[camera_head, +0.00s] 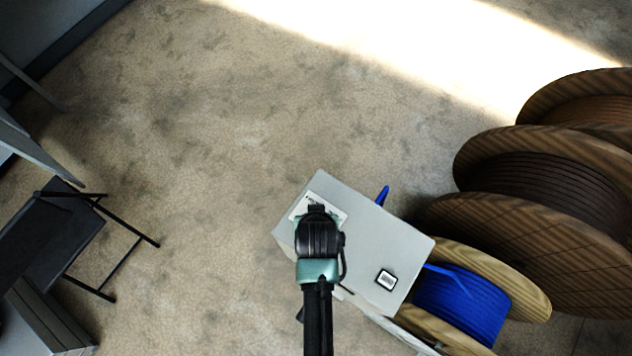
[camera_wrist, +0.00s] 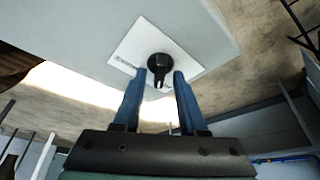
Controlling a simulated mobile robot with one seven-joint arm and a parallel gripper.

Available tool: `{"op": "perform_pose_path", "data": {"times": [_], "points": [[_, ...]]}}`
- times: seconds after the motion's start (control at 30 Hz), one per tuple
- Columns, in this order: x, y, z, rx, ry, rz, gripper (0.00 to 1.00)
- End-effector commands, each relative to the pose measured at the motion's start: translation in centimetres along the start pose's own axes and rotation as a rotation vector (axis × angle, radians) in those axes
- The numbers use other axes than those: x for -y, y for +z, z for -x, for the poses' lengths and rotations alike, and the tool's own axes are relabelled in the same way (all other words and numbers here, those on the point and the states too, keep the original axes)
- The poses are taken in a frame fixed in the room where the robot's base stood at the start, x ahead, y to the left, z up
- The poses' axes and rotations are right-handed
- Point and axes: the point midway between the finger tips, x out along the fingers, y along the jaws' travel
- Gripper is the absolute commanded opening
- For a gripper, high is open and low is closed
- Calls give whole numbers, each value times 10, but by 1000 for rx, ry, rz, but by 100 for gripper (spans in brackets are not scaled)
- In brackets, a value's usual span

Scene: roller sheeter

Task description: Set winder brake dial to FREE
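The winder brake dial (camera_wrist: 160,64) is a round black knob with a pointer tab, on a white label plate on a grey box. In the wrist view the plate (camera_wrist: 128,48) carries small dark lettering too small to read. My gripper (camera_wrist: 158,82) is open, its two blue fingers on either side of the dial's pointer tab; I cannot tell whether they touch it. In the head view my gripper (camera_head: 317,208) is over the label end of the grey box (camera_head: 385,235) and hides the dial.
A wooden spool of blue cable (camera_head: 460,305) stands at the box's right, with large brown-cable spools (camera_head: 545,190) beyond it. A black folding chair (camera_head: 50,230) stands at left. The floor (camera_head: 200,180) between is clear.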

Motion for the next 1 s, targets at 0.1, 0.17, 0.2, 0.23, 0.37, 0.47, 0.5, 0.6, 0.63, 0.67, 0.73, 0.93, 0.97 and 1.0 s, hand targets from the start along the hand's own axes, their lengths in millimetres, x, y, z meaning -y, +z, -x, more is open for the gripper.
{"op": "perform_pose_path", "data": {"times": [0.1,0.17,0.2,0.23,0.37,0.47,0.5,0.6,0.63,0.67,0.73,0.93,0.97,1.0], "points": [[0,0,0,0,0,-1,46],[0,0,0,0,0,-1,46],[0,0,0,1,0,-1,46],[0,0,0,1,0,-1,46],[0,0,2,0,0,-1,46],[0,0,9,-1,0,-2,46],[0,1,13,0,0,-2,46],[0,1,27,-1,0,-1,46],[0,1,32,-2,0,-1,46],[0,0,37,-3,0,-1,46],[0,0,49,-3,0,-1,46],[0,0,84,-2,0,-1,46],[0,0,89,-2,0,-1,46],[0,0,96,-3,0,-1,46]]}}
